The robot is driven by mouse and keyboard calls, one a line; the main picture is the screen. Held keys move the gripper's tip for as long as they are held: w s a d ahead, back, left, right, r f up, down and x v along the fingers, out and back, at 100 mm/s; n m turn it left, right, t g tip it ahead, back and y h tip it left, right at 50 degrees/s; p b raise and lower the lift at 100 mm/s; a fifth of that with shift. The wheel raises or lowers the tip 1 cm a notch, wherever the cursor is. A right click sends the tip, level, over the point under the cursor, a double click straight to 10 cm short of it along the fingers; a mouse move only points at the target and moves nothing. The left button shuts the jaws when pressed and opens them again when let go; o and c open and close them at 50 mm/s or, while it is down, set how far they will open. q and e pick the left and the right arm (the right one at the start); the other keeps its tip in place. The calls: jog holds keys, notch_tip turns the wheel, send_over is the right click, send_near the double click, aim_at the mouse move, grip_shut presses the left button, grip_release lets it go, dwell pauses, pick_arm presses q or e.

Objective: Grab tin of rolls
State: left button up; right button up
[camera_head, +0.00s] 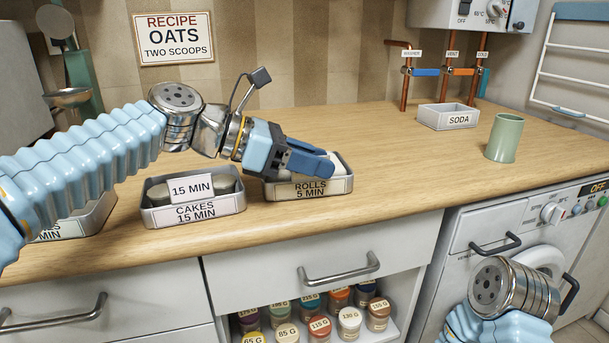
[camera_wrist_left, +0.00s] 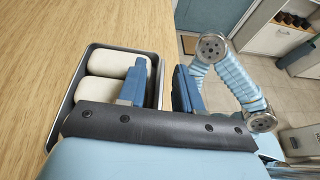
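The tin of rolls (camera_head: 308,189) is a shallow grey metal tin labelled "ROLLS 5 MIN" on the wooden worktop near its front edge. In the left wrist view the tin (camera_wrist_left: 67,108) holds pale rounded rolls (camera_wrist_left: 118,64). My left gripper (camera_head: 322,163) is over the tin, its fingers pointing right. In the left wrist view my left gripper (camera_wrist_left: 161,88) is open, with one finger over the tin's inside and the other beyond its front wall. Whether either touches the wall is unclear. My right arm shows low at the right; its gripper is out of sight.
A tin of cakes (camera_head: 194,211) with a "15 MIN" card stands left of the rolls tin. A soda tray (camera_head: 448,117) and green cup (camera_head: 504,138) stand further right. Spice jars (camera_head: 319,328) fill an open shelf below. The worktop behind the rolls is clear.

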pick_arm(q)
jog(key=shift+x, duration=0.95)
grip_shut()
jog(key=shift+r, duration=0.15)
